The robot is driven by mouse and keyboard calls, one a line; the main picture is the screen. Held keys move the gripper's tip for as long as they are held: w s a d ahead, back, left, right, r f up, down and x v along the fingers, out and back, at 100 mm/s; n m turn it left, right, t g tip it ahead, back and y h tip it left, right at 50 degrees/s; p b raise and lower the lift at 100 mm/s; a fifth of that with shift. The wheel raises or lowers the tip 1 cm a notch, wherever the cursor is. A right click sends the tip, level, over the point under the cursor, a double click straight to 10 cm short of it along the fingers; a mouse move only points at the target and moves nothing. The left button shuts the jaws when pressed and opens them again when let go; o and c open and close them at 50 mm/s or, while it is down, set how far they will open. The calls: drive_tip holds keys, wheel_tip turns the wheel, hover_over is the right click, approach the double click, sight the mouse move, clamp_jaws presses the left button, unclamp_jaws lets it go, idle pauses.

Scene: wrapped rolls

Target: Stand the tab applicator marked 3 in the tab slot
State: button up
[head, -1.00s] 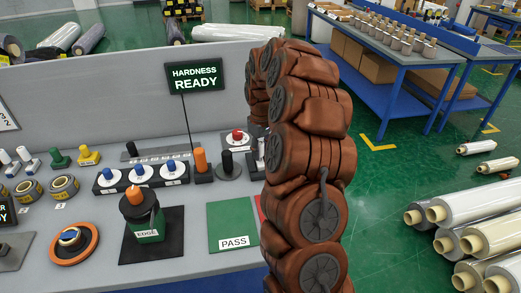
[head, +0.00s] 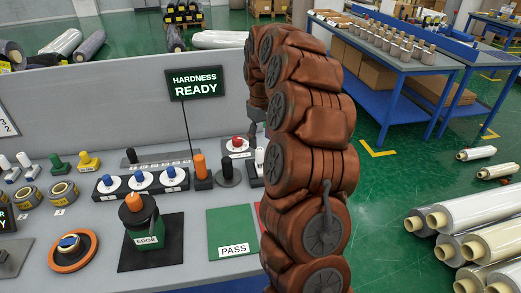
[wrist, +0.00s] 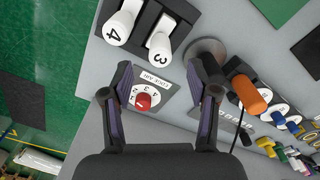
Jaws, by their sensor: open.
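The white tab applicator marked 3 (wrist: 160,46) stands in a black rack in the wrist view, beside the one marked 4 (wrist: 118,28). A white applicator (head: 259,160) shows beside my arm in the head view; its mark is not readable there. My gripper (wrist: 161,76) is open and empty. Its fingertips lie to either side of the space just below applicator 3 in the wrist view, apart from it. In the head view my arm hides most of the gripper. I cannot identify the tab slot for certain.
A dial with a red knob (wrist: 143,101) shows between my fingers. A dark post on a round base (head: 228,170) and an orange post (head: 199,165) stand close by. The green PASS mat (head: 232,230) is empty. A sign (head: 194,83) reads HARDNESS READY.

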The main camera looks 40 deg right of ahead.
drive_tip(key=shift+r, duration=2)
drive_tip(key=shift+a, duration=0.2)
drive_tip(key=s+a+r, duration=0.1)
drive_tip(key=s+a, duration=0.5)
drive_tip(key=a, duration=0.3)
drive_tip(key=s+a+r, duration=0.1)
drive_tip(key=s+a, duration=0.4)
drive_tip(key=a, duration=0.3)
drive_tip(key=s+a+f, duration=0.2)
drive_tip(key=s+a, duration=0.1)
drive_tip(key=s, duration=0.4)
drive_tip(key=s+a+f+m+g, duration=0.1)
drive_tip(key=s+a+f, duration=0.1)
drive_tip(key=s, duration=0.6)
drive_tip(key=s+a+f, duration=0.2)
drive_tip(key=s+a, duration=0.2)
drive_tip(key=s, duration=0.4)
drive_tip(key=shift+s+m+g, duration=0.2)
drive_tip(key=shift+m+g, duration=0.1)
drive_tip(key=shift+g, duration=0.1)
